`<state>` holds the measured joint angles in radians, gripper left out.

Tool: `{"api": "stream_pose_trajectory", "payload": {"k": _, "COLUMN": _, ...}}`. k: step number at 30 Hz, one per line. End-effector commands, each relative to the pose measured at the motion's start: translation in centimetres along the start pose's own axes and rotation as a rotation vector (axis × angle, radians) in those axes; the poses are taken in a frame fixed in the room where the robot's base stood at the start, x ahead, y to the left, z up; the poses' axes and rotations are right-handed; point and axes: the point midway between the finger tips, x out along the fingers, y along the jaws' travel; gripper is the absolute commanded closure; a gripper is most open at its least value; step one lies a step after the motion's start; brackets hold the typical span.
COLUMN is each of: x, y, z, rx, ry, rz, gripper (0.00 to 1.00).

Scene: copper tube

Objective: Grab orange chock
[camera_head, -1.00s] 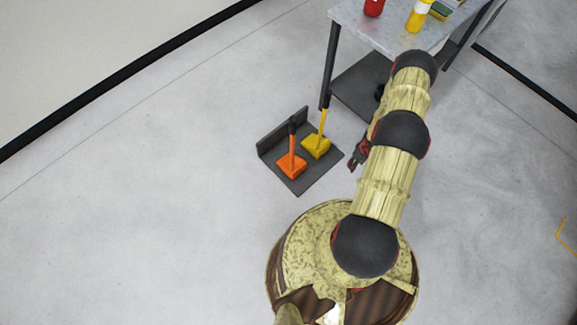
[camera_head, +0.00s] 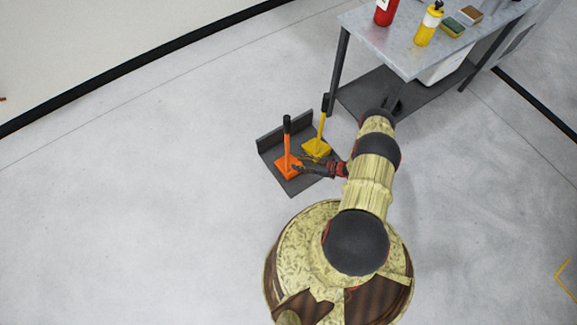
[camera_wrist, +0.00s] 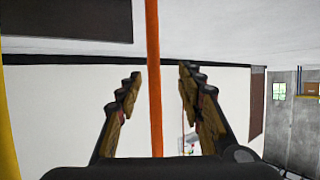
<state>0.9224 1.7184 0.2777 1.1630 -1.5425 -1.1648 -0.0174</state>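The orange chock (camera_head: 288,165) stands on a dark tray (camera_head: 296,187) on the floor, its orange handle upright with a black grip on top. The yellow chock (camera_head: 316,149) stands beside it to the right on the same tray. My gripper (camera_head: 298,163) reaches in from the right, low by the orange handle. In the wrist view, my gripper (camera_wrist: 160,92) is open, with the orange handle (camera_wrist: 154,80) upright between its two fingers and gaps on both sides. A yellow strip, likely the yellow handle (camera_wrist: 8,130), shows at the left edge.
A grey table (camera_head: 400,35) stands at the upper right with a red bottle (camera_head: 385,12), a yellow bottle (camera_head: 428,25) and sponges (camera_head: 453,27) on it. A dark lower shelf (camera_head: 370,92) is under it. The floor to the left is clear.

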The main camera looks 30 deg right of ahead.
Motion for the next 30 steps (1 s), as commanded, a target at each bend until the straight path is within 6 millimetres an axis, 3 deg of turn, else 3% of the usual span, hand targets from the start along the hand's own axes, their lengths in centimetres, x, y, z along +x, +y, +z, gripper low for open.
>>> {"api": "stream_pose_trajectory", "payload": {"k": 11, "x": 3.4, "y": 0.4, "z": -0.4, "rx": -0.002, "ry": 0.015, "rz": 0.001, "gripper": 0.62}}
{"api": "stream_pose_trajectory", "payload": {"k": 19, "x": 7.1, "y": 0.9, "z": -0.5, "rx": 0.000, "ry": 0.014, "rz": 0.001, "gripper": 0.62}}
{"api": "stream_pose_trajectory", "payload": {"k": 30, "x": 7.7, "y": 1.0, "z": -0.7, "rx": 0.000, "ry": 0.014, "rz": 0.004, "gripper": 0.64}}
